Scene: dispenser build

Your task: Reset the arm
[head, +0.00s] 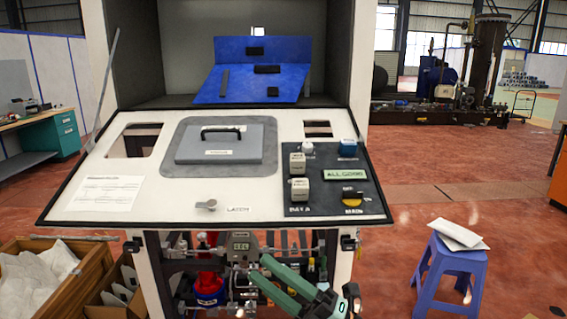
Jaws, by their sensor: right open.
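My right gripper (259,268) shows at the bottom middle, low in front of the machine. Its two green fingers point up and to the left and stand apart, with nothing seen between them. It is below the front edge of the sloped white panel (240,190), in front of the open lower bay. A small gauge with a digital display (241,247) is just above and left of the fingertips; whether they touch anything there I cannot tell. My left gripper is not in view.
The panel carries a closed grey hatch (218,146) and a dark control plate with a green display (345,175). A blue stool (452,270) with papers on top stands at right. A wooden crate (88,277) and a cardboard box (118,290) stand at lower left. Floor at right is mostly clear.

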